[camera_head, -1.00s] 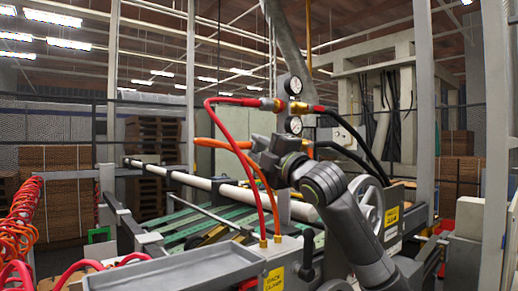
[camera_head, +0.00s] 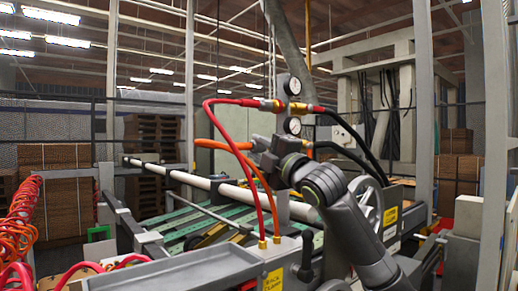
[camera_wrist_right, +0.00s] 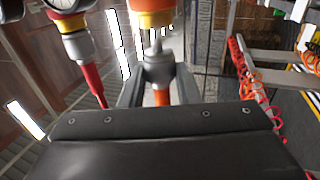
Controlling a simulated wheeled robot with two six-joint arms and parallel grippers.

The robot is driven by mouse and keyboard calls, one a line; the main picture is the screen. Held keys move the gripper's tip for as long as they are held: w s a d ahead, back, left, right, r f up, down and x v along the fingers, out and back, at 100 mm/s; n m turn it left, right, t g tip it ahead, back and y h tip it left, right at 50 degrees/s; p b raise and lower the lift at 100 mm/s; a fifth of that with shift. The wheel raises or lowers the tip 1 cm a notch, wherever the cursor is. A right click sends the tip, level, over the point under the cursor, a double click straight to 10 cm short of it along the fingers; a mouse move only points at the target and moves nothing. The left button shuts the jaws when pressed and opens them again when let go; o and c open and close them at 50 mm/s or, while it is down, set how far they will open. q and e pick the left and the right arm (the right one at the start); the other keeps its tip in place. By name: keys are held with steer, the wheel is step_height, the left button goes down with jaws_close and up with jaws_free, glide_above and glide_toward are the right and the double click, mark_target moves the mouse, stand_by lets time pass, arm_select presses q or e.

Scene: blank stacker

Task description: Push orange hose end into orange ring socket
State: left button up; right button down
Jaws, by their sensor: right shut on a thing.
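My right gripper (camera_head: 262,145) is shut on the grey fitting of the orange hose end (camera_wrist_right: 158,68), below the lower gauge in the head view. The orange hose (camera_head: 212,144) loops left from the gripper and down to the machine. In the right wrist view the fitting sits between my fingers, its thin metal tip pointing up at the orange ring socket (camera_wrist_right: 150,18). In the head view the orange ring (camera_head: 308,149) shows just right of my gripper. My left gripper is not in view.
Above are two gauges (camera_head: 293,85) and a red hose (camera_head: 235,101) joined to a brass fitting. The red hose also shows in the wrist view (camera_wrist_right: 90,85), left of the orange one. Black hoses (camera_head: 350,135) run to the right. A grey tray (camera_head: 185,270) lies in front.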

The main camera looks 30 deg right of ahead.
steer(key=shift+d, duration=0.45)
stand_by(0.6)
steer(key=c, duration=1.8)
jaws_free()
steer(key=shift+c, duration=0.8)
steer(key=shift+w+d+p, duration=0.1)
steer(key=shift+d+p, duration=0.65)
